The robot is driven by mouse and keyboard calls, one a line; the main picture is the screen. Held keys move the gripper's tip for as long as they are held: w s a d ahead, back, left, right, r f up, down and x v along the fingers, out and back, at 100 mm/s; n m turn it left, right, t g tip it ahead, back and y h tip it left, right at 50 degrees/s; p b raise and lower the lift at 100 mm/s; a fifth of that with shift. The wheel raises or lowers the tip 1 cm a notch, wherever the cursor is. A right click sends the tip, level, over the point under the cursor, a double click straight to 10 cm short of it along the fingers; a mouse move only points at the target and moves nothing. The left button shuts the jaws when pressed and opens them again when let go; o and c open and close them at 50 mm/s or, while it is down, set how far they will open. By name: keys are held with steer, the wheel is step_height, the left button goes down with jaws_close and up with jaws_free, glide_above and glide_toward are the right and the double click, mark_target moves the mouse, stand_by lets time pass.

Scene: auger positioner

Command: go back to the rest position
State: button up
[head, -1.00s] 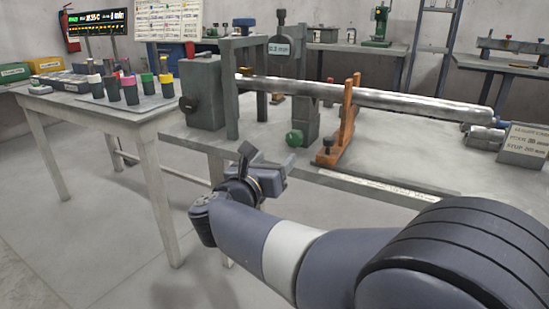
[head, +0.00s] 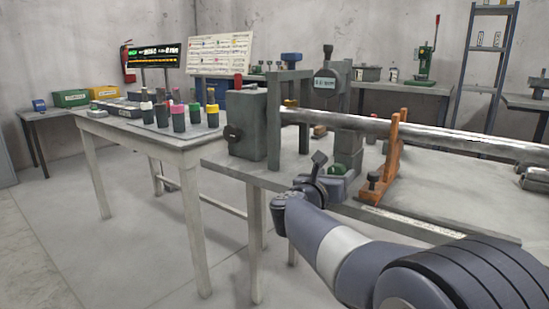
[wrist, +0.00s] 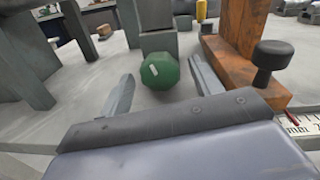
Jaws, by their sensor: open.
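My gripper (wrist: 162,95) is open and empty in the wrist view, its two fingers apart. A green knob (wrist: 160,71) on the grey block of the positioner shows between and beyond the fingertips; whether they touch it I cannot tell. In the head view my gripper (head: 325,185) is low at the front edge of the workbench (head: 440,205), partly hidden by my own wrist, close to the green knob (head: 338,169). The long metal auger rod (head: 450,138) lies across the positioner above it.
An orange bracket (head: 388,160) with a black knob stands right of my gripper. A grey upright frame (head: 273,125) and block stand left. A side table (head: 165,138) holds several coloured-capped bottles. Open floor (head: 110,240) lies at the left front.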

steer(key=shift+s, duration=0.1)
stand_by(0.3)
steer(key=p+v, duration=0.3)
steer(key=v, duration=0.8)
steer(key=b+x, duration=0.3)
steer(key=x, duration=0.8)
steer(key=shift+d+f, duration=0.1)
steer(key=shift+f, duration=0.05)
steer(key=shift+n, duration=0.7)
steer(key=n, duration=0.5)
steer(key=shift+a+r+n+g+p, duration=0.2)
steer(key=shift+n+g+p, duration=0.1)
steer(key=shift+n, duration=0.4)
steer(key=shift+f, duration=0.1)
